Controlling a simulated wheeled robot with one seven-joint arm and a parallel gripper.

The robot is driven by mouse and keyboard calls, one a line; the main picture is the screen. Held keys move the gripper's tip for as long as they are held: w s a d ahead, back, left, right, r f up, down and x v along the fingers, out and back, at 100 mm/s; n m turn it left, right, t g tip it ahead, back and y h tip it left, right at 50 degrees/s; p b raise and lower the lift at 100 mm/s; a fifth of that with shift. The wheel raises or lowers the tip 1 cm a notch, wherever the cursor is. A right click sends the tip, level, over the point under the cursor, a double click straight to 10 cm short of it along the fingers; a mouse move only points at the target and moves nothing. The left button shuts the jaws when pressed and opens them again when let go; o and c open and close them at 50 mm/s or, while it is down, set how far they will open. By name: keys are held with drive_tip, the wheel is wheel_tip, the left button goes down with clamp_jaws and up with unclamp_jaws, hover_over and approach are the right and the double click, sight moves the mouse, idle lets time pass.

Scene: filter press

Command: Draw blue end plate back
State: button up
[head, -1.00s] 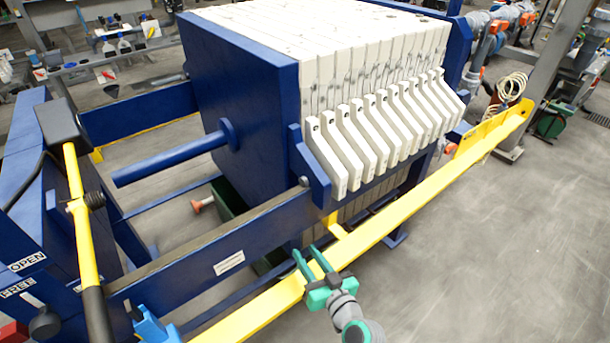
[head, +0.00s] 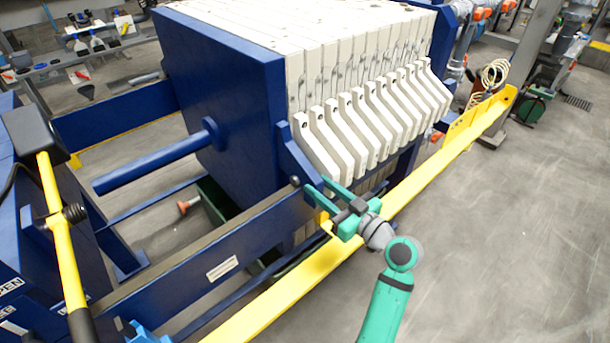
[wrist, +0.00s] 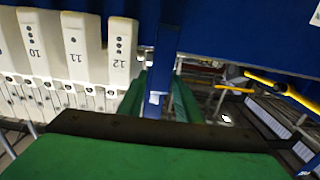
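The blue end plate (head: 215,100) stands upright at the near end of the white plate stack. It has a blue handle (head: 298,160) on its right side, and a blue rod sticks out of its face. My gripper (head: 328,188) is at the lower end of this handle, above the yellow rail. In the wrist view, the handle (wrist: 158,75) hangs between the two green fingers of my gripper (wrist: 160,100). The fingers are apart, and a narrow gap seems to show beside the handle. The fingertips are partly hidden behind the handle and plate.
White plates (head: 345,125) with hanging handles stand pressed together behind the end plate. A blue side beam (head: 205,265) and a yellow rail (head: 300,285) run along the press. A yellow lever (head: 62,235) stands at the left.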

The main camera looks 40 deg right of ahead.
sight(305, 176)
drive_tip(key=w, duration=0.6)
drive_tip(key=shift+w+a, duration=0.25)
drive_tip(key=shift+a, duration=0.05)
clamp_jaws()
